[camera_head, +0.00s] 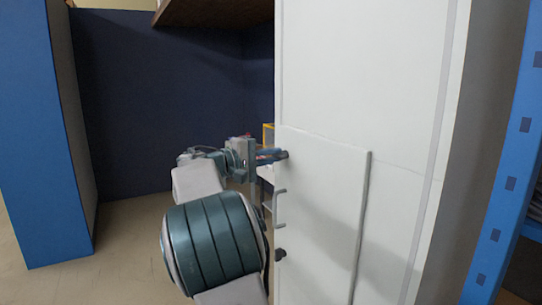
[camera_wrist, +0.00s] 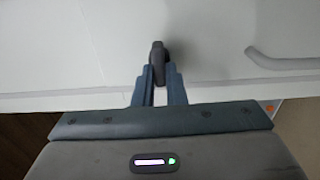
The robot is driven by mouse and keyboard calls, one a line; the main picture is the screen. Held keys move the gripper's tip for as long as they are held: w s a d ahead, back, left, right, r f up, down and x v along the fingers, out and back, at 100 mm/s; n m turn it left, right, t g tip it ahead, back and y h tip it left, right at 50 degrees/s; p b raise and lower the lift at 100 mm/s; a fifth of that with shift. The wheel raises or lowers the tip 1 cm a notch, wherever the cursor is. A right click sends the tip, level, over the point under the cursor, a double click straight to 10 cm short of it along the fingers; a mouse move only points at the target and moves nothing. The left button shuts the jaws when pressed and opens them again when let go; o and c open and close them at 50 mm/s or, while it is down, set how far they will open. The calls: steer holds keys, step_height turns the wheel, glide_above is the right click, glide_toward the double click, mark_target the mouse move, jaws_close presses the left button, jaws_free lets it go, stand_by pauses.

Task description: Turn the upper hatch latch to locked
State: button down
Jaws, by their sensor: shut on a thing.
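The white hatch (camera_head: 330,215) is a flat panel on the tall white cabinet, and it looks closed. The upper latch (camera_wrist: 157,50) is a small dark knob near the hatch edge; its long side runs up and down in the wrist view. My gripper (camera_wrist: 159,70) has its two fingers on either side of the latch and is shut on it. In the head view my gripper (camera_head: 266,155) reaches the hatch's upper left corner, and the fingers partly hide the latch. A second dark latch (camera_head: 281,254) sits lower on the same edge.
A grey bar handle (camera_head: 280,208) sticks out between the two latches; it also shows at right in the wrist view (camera_wrist: 280,62). A blue rack (camera_head: 510,180) stands at the right and a blue panel (camera_head: 30,130) at the left. Floor shows at lower left.

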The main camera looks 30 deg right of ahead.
steer(key=c, duration=1.5)
jaws_free()
steer(key=a, duration=0.4)
steer(key=a+b, duration=0.1)
steer(key=a, duration=0.4)
steer(key=a+b, duration=0.1)
steer(key=a, duration=0.3)
steer(key=shift+w+a, duration=0.4)
